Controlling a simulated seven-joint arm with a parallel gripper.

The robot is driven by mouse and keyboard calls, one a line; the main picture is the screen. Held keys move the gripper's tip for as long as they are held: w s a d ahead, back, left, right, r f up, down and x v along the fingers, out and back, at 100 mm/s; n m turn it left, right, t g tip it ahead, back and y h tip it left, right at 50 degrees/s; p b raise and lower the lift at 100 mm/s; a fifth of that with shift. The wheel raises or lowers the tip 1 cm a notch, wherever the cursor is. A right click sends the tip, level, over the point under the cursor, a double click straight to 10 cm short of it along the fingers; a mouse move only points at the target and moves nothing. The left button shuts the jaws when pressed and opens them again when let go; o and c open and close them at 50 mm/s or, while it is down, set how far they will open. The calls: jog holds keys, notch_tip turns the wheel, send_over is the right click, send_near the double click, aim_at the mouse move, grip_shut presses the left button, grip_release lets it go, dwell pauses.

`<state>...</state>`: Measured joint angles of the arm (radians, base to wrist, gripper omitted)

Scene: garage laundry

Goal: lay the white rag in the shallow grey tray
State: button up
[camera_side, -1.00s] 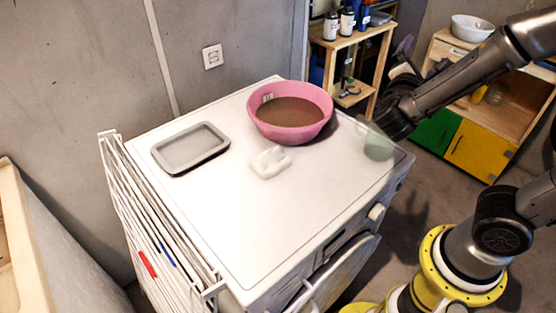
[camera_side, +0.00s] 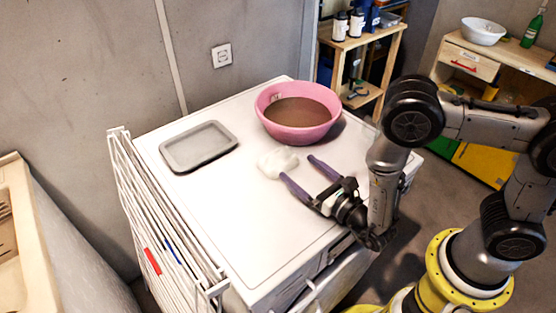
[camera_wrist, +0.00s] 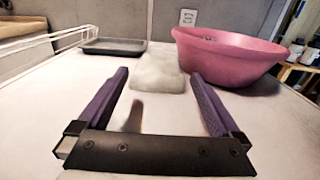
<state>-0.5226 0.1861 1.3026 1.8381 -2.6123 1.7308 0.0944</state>
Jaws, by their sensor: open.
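The white rag (camera_side: 279,162) lies crumpled on top of the white machine, in front of the pink basin. In the wrist view the rag (camera_wrist: 158,72) lies ahead of the fingertips, roughly in line with the gap between them. The shallow grey tray (camera_side: 199,147) sits to the left of the rag and looks empty. In the wrist view the tray (camera_wrist: 113,46) is at the far left. My gripper (camera_side: 296,167) is open and low over the machine top, its purple fingers pointing at the rag. The gap between the fingers (camera_wrist: 160,80) is empty.
A pink basin (camera_side: 300,113) with brownish contents stands behind the rag, close to it. A white drying rack (camera_side: 166,225) stands along the machine's left side. The machine top (camera_side: 235,215) is clear in front of the tray and rag.

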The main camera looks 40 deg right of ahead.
aim_at(280, 153)
jog(key=w, duration=0.9)
jog(key=shift+a, duration=0.1)
jog(key=c, duration=1.2)
jog(key=shift+r, duration=0.1)
jog(key=shift+c, duration=0.2)
jog(key=shift+r, duration=0.1)
